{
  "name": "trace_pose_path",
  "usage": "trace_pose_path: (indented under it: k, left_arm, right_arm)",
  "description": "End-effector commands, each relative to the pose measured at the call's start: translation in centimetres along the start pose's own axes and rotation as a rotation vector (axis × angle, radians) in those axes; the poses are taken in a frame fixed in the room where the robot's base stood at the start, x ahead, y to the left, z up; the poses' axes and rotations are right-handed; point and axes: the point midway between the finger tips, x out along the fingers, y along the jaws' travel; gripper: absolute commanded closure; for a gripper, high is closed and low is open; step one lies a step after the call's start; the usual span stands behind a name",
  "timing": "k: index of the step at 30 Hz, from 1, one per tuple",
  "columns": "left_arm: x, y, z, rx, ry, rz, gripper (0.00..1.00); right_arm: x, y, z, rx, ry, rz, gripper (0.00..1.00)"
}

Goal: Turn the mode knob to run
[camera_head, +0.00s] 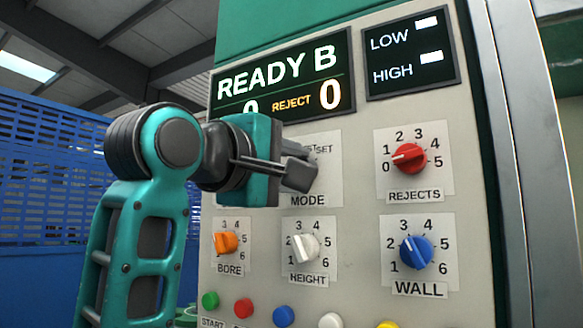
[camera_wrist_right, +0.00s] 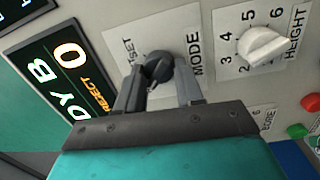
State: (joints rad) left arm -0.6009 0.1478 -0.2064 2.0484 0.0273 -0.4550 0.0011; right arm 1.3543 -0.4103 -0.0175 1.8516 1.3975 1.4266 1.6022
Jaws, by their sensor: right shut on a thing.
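The dark mode knob (camera_wrist_right: 157,67) is on the white plate marked MODE (camera_wrist_right: 195,55) in the right wrist view. My right gripper (camera_wrist_right: 162,78) is shut on the knob, one finger on each side. In the head view my right gripper (camera_head: 299,167) covers the knob and most of the MODE plate (camera_head: 325,185). Only the end of a label, "SET", shows on the plate. The other labels, including any run mark, are hidden, and I cannot tell where the knob points. My left gripper is in neither view.
Close by are the red REJECTS knob (camera_head: 409,157), orange BORE knob (camera_head: 227,242), white HEIGHT knob (camera_head: 304,247) and blue WALL knob (camera_head: 416,251). Several coloured buttons line the bottom. The display (camera_head: 282,82) above reads READY B. A blue mesh fence (camera_head: 45,170) stands left.

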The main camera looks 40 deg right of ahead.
Motion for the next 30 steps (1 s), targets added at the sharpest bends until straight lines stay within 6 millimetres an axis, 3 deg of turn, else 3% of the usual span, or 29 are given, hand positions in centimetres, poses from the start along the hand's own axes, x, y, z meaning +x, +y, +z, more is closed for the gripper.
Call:
trace_pose_path:
  k: [9,19,23,30]
  left_arm:
    - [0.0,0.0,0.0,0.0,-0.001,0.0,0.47]
    - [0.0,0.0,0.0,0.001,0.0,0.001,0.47]
    - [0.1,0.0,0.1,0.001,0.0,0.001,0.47]
    - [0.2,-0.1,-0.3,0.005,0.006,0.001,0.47]
  right_arm:
    - [0.0,0.0,0.0,-0.001,0.0,0.0,0.38]
    - [-0.8,0.0,0.0,-0.001,0.0,0.002,0.38]
    - [-2.8,0.0,0.0,-0.001,0.0,0.004,0.38]
    - [-8.2,0.1,0.0,-0.001,0.0,0.004,0.38]
